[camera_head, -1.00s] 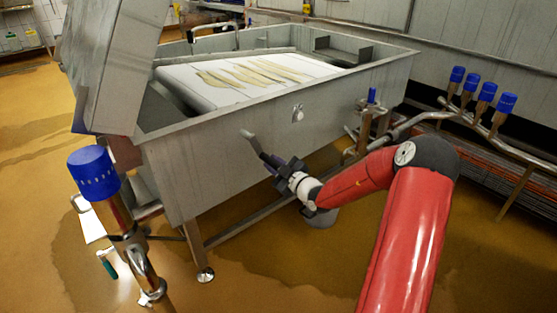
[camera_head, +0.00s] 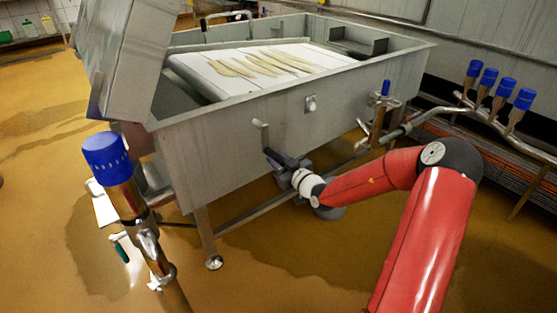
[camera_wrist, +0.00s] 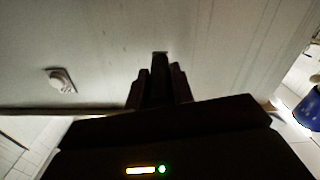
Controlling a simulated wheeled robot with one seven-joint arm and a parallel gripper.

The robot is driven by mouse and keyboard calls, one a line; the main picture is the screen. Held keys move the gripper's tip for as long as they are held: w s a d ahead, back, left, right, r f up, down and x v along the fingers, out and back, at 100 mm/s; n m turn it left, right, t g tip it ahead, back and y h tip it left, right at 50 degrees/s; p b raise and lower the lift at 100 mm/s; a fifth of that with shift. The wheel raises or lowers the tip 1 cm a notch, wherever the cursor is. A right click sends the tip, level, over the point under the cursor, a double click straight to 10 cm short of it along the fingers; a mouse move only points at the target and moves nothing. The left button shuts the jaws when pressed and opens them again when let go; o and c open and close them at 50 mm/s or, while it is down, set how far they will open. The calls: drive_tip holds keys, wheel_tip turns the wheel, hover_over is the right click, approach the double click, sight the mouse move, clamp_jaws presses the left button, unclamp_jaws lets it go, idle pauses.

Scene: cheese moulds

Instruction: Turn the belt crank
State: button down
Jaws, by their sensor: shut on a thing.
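The belt crank (camera_head: 264,136) is a small grey arm on the long side of the steel vat (camera_head: 217,152). Its arm hangs down nearly upright, with a dark handle at the lower end. My gripper (camera_head: 276,157) is at that lower end, shut on the handle, reaching in from the right. In the wrist view my gripper's dark fingers (camera_wrist: 159,92) stand close around a dark upright piece against the vat wall. The fingers and shadow hide most of the crank there. The belt (camera_head: 245,80) is white and carries several pale yellowish strips.
A round knob on a plate (camera_head: 311,104) sits on the vat side, right of the crank; it shows in the wrist view (camera_wrist: 60,80). A blue-capped post (camera_head: 106,158) stands front left. Pipes with blue-capped valves (camera_head: 488,80) run at right. The floor in front is open.

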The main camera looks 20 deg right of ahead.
drive_tip(key=c, duration=1.2)
unclamp_jaws()
drive_tip(key=v, duration=0.7)
drive_tip(key=shift+s, duration=0.35)
